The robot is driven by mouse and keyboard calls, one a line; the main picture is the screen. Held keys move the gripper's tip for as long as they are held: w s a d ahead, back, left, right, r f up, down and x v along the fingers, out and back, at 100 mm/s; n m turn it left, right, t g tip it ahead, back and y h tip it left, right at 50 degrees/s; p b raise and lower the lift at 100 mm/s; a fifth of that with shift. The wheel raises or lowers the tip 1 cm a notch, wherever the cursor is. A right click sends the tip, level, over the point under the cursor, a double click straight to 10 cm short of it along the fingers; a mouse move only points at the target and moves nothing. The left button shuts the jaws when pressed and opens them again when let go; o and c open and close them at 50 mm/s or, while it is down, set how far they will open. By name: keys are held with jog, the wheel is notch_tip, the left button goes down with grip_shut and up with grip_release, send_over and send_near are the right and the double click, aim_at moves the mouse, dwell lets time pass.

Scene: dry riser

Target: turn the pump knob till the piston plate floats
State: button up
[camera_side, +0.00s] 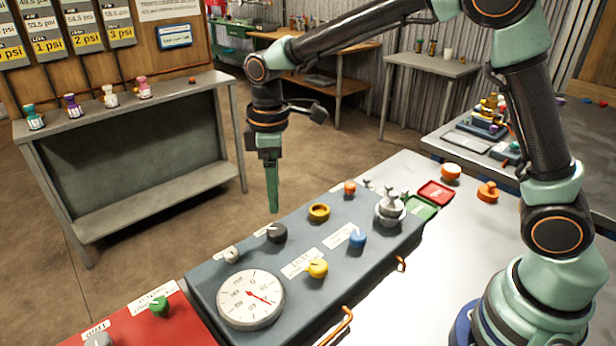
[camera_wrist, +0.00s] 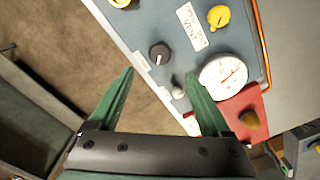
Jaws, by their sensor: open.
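A blue-grey panel (camera_side: 335,265) carries several knobs: a black knob (camera_side: 277,232), a yellow knob (camera_side: 317,268), a blue knob (camera_side: 358,238) and a small grey knob (camera_side: 231,254). I cannot tell which is the pump knob. A silver stacked piece (camera_side: 390,208), possibly bearing the piston plate, stands at the panel's far end. My gripper (camera_side: 273,210) points down, above and apart from the panel, near its back edge. In the wrist view, the open, empty fingers (camera_wrist: 160,71) frame the black knob (camera_wrist: 159,54), with the grey knob (camera_wrist: 178,93) closer to the right finger.
A white round gauge (camera_side: 250,299) sits at the panel's near end. A red panel (camera_side: 150,325) with a green knob adjoins it.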

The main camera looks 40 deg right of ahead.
aim_at(277, 229)
notch_tip(277, 229, down, 10)
jog(key=shift+r, duration=0.1)
dwell(0.4)
jog(key=c, duration=1.3)
grip_shut()
